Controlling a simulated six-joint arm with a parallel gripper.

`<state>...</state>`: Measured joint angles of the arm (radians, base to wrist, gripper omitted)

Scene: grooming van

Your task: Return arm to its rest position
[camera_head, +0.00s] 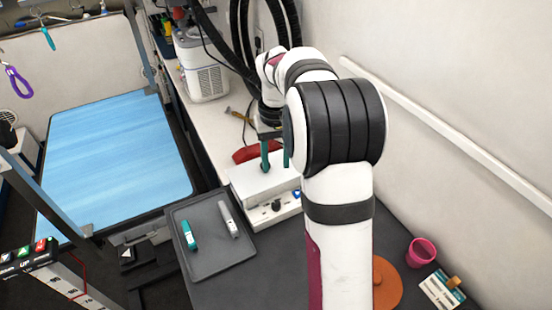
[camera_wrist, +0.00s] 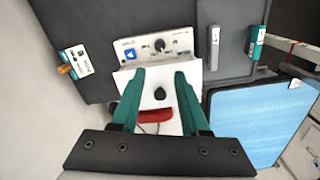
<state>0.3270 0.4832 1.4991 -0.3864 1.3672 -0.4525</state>
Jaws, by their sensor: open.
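My gripper (camera_head: 275,167) points down above a white box (camera_head: 258,187), its two teal fingers apart with nothing between them. Part of it is hidden behind my arm in the head view. In the wrist view the open fingers of my gripper (camera_wrist: 161,74) frame the top of the white box (camera_wrist: 160,77), where a small dark round spot shows. I cannot tell whether the fingertips touch the box. My arm is extended forward over the dark counter (camera_head: 225,290).
A grey tray (camera_head: 209,262) holds a teal tool (camera_head: 188,234) and a grey tool (camera_head: 228,218). A red item (camera_head: 243,154) lies behind the box. A pink cup (camera_head: 421,252), an orange disc (camera_head: 386,283) and a card (camera_head: 441,290) sit right. A blue table (camera_head: 115,160) stands left.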

